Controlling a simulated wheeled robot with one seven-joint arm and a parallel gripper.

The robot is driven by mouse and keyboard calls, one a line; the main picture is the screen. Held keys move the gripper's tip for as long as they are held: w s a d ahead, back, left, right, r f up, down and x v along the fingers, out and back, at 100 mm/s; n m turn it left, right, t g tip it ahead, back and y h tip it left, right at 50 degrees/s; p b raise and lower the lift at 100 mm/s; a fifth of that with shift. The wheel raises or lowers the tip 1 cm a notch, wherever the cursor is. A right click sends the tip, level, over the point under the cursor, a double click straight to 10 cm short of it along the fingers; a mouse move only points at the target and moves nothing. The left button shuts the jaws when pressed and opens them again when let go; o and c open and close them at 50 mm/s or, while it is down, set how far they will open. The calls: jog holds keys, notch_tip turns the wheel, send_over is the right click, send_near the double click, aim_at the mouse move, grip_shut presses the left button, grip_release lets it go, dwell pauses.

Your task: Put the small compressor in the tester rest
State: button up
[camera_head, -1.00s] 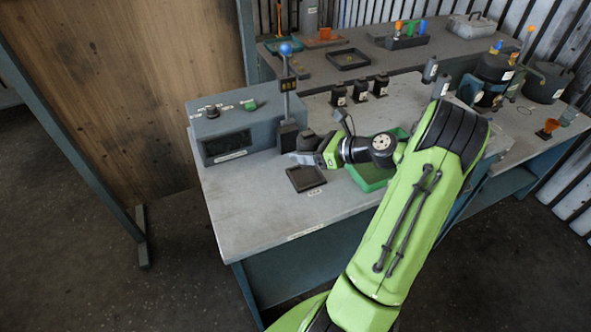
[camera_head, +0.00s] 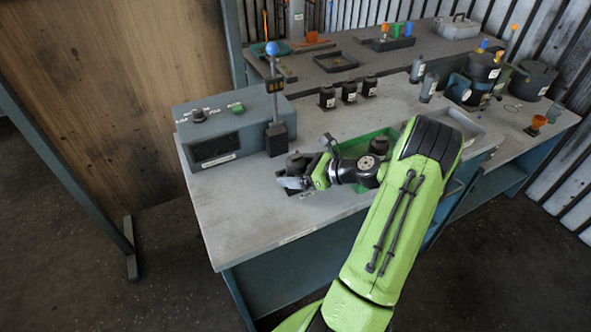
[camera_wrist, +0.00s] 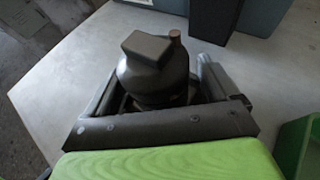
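The small compressor (camera_wrist: 152,70) is a dark rounded can with a boxy cap and a short stub on top. It stands upright between the fingers of my gripper (camera_wrist: 165,105) in the wrist view. In the head view the compressor (camera_head: 296,160) shows just behind my gripper (camera_head: 290,178). The fingers look closed around its body. The tester rest seems to be the dark square tray in front of the grey tester (camera_head: 220,138). My gripper and the compressor now cover most of it, and I cannot tell whether the compressor touches it.
A post with a blue ball (camera_head: 272,48) stands at the tester's right end, close behind my gripper. A green tray (camera_head: 375,140) lies to the right, partly behind my arm. Several dark small units (camera_head: 349,92) stand farther back. The bench's front left is clear.

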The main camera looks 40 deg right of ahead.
jog(key=shift+s+d+r, duration=0.1)
jog(key=shift+s+r, duration=0.05)
jog(key=shift+r, duration=0.1)
jog(key=p+v, duration=0.2)
jog(key=v, duration=0.9)
jog(key=shift+s+d+r+p, duration=0.1)
jog(key=shift+s+p, duration=0.2)
jog(key=shift+p, duration=0.05)
